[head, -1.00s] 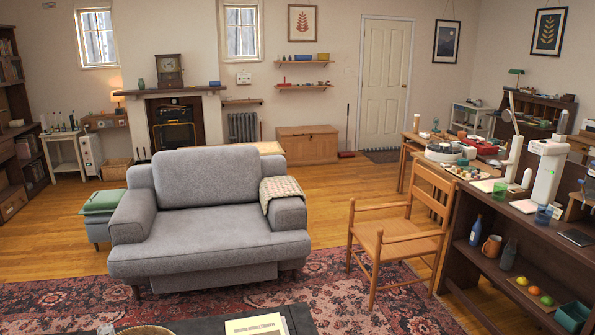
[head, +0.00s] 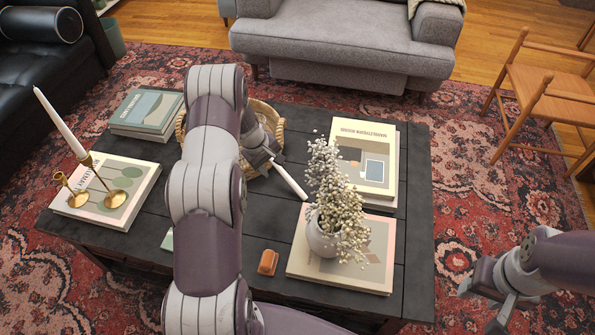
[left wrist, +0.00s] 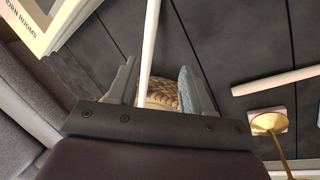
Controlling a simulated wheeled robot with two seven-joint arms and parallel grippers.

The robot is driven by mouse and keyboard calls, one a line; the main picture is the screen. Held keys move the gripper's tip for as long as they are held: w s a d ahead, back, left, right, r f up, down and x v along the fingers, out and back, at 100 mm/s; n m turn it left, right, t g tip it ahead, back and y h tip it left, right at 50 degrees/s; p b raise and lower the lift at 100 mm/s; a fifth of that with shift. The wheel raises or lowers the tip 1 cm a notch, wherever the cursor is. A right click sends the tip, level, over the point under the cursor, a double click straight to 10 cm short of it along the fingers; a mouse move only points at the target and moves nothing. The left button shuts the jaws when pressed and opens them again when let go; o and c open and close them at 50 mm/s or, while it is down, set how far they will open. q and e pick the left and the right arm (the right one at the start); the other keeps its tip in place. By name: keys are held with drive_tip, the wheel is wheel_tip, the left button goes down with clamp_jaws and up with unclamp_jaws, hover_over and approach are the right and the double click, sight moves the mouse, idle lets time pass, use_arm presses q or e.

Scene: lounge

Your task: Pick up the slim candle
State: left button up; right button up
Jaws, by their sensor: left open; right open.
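A slim white candle (head: 291,181) shows beside my left gripper (head: 262,152), over the dark coffee table (head: 275,225). In the left wrist view the candle (left wrist: 149,45) runs between the two fingers of my left gripper (left wrist: 160,82). What supports the candle is hidden. A second white candle (head: 60,122) stands tilted in a brass candlestick (head: 97,176) at the table's left; a white candle (left wrist: 280,80) also shows at the wrist view's right. My right gripper (head: 490,300) is open and empty, right of the table.
A wicker basket (head: 274,118) lies behind my left arm, which hides part of it. A white vase with pale flowers (head: 322,238) stands on a book at the right. Other books (head: 147,108) and a small orange-brown object (head: 267,262) lie on the table. A sofa (head: 335,40) stands behind.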

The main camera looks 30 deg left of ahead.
sight(284, 174)
use_arm(q)
drive_tip(key=shift+t, duration=0.3)
drive_tip(key=b+x, duration=0.1)
drive_tip(key=x, duration=0.4)
drive_tip(key=w+b+x, duration=0.1)
drive_tip(key=x, duration=0.5)
drive_tip(key=shift+w, duration=0.25)
drive_tip(key=shift+r, duration=0.15)
clamp_jaws()
